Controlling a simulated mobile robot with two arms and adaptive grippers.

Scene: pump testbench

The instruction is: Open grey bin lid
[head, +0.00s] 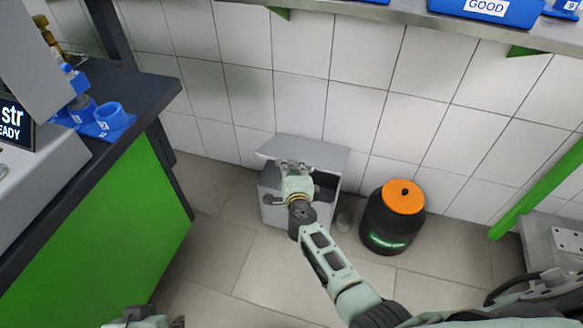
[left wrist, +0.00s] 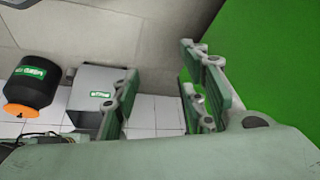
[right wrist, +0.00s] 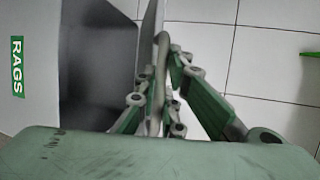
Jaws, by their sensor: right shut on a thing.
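The grey bin (head: 271,208) stands on the floor against the tiled wall. Its grey lid (head: 323,157) is raised and tilted, and the dark inside of the bin shows below it. My right gripper (head: 293,168) is at the lid. In the right wrist view its fingers (right wrist: 170,72) are shut on the lid's edge (right wrist: 149,35), beside the open bin with its green RAGS label (right wrist: 18,65). My left gripper (left wrist: 158,65) is open and empty in the left wrist view, where the grey bin also shows (left wrist: 92,78). Only a bit of it shows at the head view's bottom edge.
A black bin with an orange lid (head: 403,196) stands right of the grey bin. A dark-topped bench with a green side panel (head: 120,205) is at the left. A shelf (head: 380,12) runs along the wall above. The floor (head: 260,275) in front is partly clear.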

